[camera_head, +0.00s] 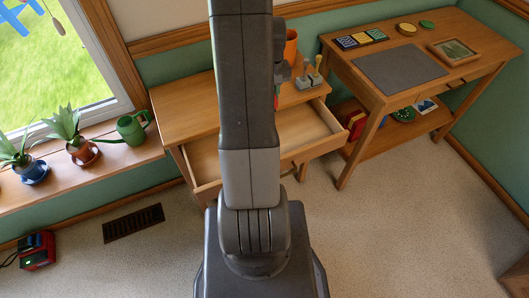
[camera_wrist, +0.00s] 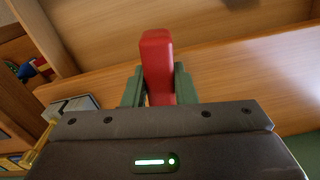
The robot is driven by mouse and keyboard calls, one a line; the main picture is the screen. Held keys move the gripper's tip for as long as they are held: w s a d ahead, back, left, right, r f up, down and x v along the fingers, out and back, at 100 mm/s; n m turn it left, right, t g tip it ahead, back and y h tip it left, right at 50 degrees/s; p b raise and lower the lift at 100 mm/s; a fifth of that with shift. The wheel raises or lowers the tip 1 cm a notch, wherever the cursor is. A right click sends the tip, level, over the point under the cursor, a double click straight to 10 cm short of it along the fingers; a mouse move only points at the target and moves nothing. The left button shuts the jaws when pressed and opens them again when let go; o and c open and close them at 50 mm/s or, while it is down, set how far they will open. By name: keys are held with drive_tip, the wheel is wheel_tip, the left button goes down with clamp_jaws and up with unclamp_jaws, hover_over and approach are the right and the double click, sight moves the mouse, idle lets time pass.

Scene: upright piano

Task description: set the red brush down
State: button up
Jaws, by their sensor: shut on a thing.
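The red brush (camera_wrist: 157,62) stands up between the two green fingers of my gripper (camera_wrist: 159,88) in the wrist view. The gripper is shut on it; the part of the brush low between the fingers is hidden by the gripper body. Bare wood lies behind the brush in that view, and I cannot tell whether the brush touches it. In the head view my arm covers the middle of the small desk (camera_head: 180,98), and only a small bit of red shows beside the arm.
The desk's drawer (camera_head: 290,135) is open, and its visible inside is empty. A side table (camera_head: 440,100) with a grey mat (camera_head: 400,68) stands right. Potted plants line the left sill.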

drive_tip(key=s+d+f+n+b, duration=0.25)
drive_tip(key=s+d+b, duration=0.3)
drive_tip(key=b, duration=0.35)
drive_tip(key=shift+m, duration=0.25)
drive_tip(key=f, duration=0.3)
drive_tip(key=f+b, duration=0.1)
drive_tip(key=f, duration=0.3)
drive_tip(key=f+b, duration=0.1)
drive_tip(key=f, duration=0.2)
drive_tip(key=shift+s+f, duration=0.15)
drive_tip(key=shift+s, duration=0.1)
drive_tip(key=shift+f, duration=0.15)
drive_tip(key=o, duration=1)
wheel_tip(320, 180, up, 12)
drive_tip(key=shift+r+p, duration=0.15)
drive_tip(key=shift+p, duration=1.1)
